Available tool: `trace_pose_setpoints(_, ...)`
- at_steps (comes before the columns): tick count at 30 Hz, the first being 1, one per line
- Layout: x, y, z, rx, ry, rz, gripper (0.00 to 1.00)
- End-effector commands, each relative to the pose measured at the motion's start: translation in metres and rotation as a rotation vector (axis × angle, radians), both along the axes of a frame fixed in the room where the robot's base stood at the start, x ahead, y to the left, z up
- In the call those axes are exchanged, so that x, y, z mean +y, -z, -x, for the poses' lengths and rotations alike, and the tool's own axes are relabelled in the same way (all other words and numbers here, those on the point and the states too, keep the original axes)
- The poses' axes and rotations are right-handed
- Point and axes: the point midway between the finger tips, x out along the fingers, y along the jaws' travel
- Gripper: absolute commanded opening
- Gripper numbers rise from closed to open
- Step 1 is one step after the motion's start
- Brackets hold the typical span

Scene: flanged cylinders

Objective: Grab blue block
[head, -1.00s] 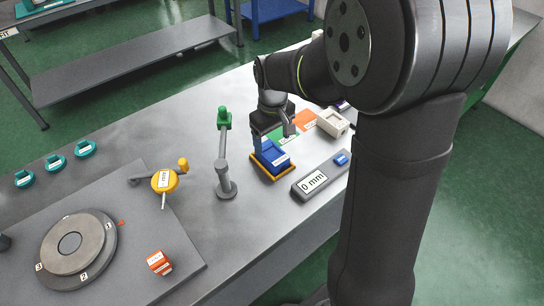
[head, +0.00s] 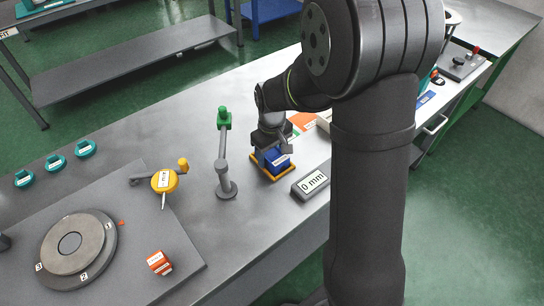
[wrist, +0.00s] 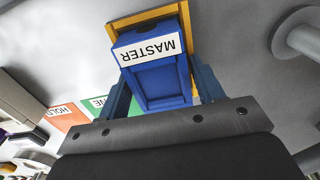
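The blue block (head: 278,161) sits on a yellow-orange tray (head: 270,177) on the grey bench in the head view. In the wrist view the blue block (wrist: 155,80) carries a white "MASTER" label, and the tray (wrist: 124,22) shows around its far end. My gripper (head: 268,150) is low over the tray in the head view, partly covering the block. In the wrist view my gripper (wrist: 162,75) has one blue-grey finger on each side of the block. A narrow gap shows at the right finger, so the fingers look open around the block; contact on the left is unclear.
A grey "0 mm" display (head: 311,183) stands close to the right of the tray. A post with a green top (head: 224,150) stands close on the left. Orange (head: 301,121) and green mats lie behind.

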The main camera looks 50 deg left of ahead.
Motion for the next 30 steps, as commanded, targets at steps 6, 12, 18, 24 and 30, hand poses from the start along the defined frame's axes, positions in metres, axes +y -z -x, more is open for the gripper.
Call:
trace_pose_setpoints(6,0.0,0.0,0.0,0.0,0.0,0.0,0.17)
trace_pose_setpoints(12,0.001,-0.001,0.0,-0.001,0.0,-0.002,0.1)
trace_pose_setpoints(18,0.001,-0.008,0.0,-0.002,0.0,-0.004,0.1)
trace_pose_setpoints(24,0.001,-0.035,-0.001,-0.003,0.0,-0.007,0.1)
trace_pose_setpoints(30,-0.03,-0.064,-0.023,-0.002,0.007,-0.004,0.1)
